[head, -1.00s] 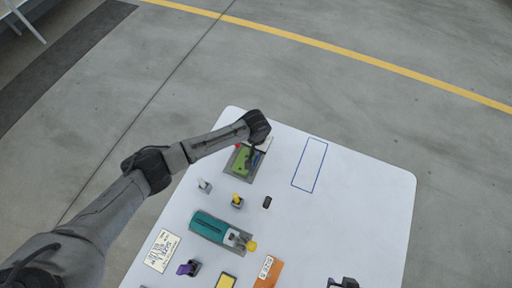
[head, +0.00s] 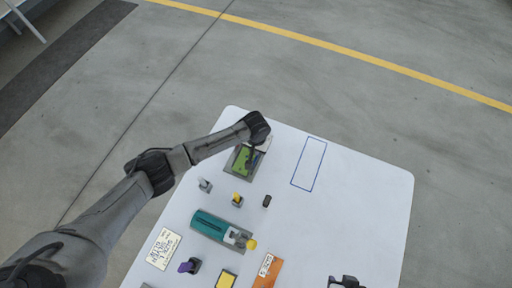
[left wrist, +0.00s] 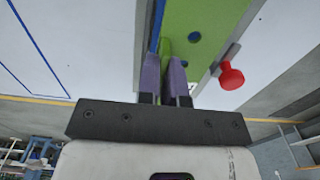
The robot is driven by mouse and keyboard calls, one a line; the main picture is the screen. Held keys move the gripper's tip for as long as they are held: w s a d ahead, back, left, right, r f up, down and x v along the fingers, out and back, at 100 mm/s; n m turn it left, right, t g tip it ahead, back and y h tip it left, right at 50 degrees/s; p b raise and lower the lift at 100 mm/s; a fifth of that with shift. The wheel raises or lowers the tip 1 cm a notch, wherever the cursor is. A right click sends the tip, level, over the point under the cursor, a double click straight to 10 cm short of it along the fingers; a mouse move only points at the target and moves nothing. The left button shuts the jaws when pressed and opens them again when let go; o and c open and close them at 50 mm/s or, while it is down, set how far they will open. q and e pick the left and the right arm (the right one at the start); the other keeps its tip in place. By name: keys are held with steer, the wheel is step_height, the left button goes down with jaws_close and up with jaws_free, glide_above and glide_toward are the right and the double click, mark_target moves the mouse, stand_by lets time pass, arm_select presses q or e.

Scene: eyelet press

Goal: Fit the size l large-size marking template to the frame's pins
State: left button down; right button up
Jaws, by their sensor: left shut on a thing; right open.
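The green marking template (head: 241,163) lies over the grey frame (head: 236,175) at the table's far left part. In the left wrist view the template (left wrist: 199,22) is a flat green plate with blue round spots; I cannot tell whether these are pins in holes. A red knob (left wrist: 231,76) on a grey bracket stands beside its right edge. My left gripper (left wrist: 166,58) is shut on the template's near end; in the head view its hand hides part of the frame. I cannot tell whether the template is seated. My right gripper (head: 346,283) is open at the bottom edge.
A blue outlined rectangle (head: 309,164) on the white table (head: 350,200) is empty. A teal press (head: 220,229), small grey, yellow and purple-topped tools, an orange card (head: 266,272) and a white label (head: 163,249) lie nearer. The table's right side is clear.

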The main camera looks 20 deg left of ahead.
stand_by(0.4)
stand_by(0.3)
arm_select(q)
steer(key=shift+p, duration=0.4)
steer(key=shift+p, duration=0.4)
stand_by(0.6)
stand_by(0.5)
steer(key=shift+p, duration=0.4)
steer(key=shift+f+b, duration=0.3)
steer(key=shift+f, duration=0.2)
steer(key=shift+f+b, duration=0.35)
steer(key=shift+f, duration=0.2)
